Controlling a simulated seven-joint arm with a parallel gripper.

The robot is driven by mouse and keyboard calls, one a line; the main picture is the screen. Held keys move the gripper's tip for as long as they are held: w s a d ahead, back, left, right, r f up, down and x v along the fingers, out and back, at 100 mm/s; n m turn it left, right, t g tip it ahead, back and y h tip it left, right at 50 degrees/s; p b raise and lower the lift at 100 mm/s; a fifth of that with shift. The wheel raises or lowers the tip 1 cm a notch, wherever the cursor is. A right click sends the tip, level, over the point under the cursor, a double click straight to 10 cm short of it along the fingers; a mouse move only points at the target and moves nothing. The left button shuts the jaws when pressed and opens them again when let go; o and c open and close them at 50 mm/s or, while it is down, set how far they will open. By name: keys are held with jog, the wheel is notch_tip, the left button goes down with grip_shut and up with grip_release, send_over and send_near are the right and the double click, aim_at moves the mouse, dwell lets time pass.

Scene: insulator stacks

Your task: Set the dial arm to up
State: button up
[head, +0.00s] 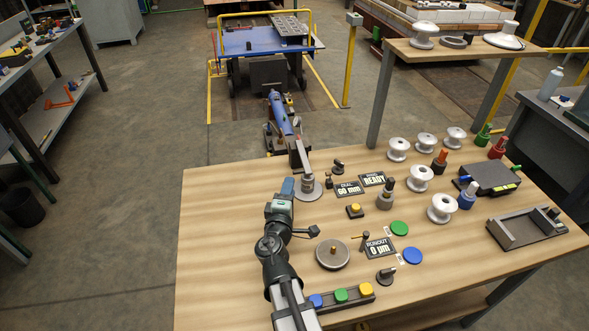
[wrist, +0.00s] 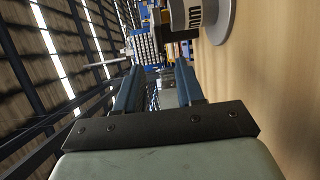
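My gripper (head: 287,187) is low over the left part of the wooden table, left of a grey stack on a round base (head: 308,189). In the wrist view its two blue fingers (wrist: 158,75) are apart with nothing held between them. The round base also shows there at the top (wrist: 222,25), outside the fingers. I cannot tell for sure which part is the dial arm. A small dark upright post with a side piece (head: 361,241) stands between the turntable (head: 332,254) and the sign reading RUNOUT 0 µm (head: 379,248).
A sign reading 60 mm (head: 348,188) and a READY sign (head: 373,179) lie right of the stack. A yellow button (head: 355,210) and a three-button strip (head: 341,296) are nearer. White insulators (head: 420,178) and a grey tray (head: 527,228) stand right. The table's left side is clear.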

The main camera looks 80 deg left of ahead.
jog(key=x, duration=0.9)
jog(key=shift+w+a, duration=0.1)
jog(key=shift+a, duration=0.2)
grip_shut()
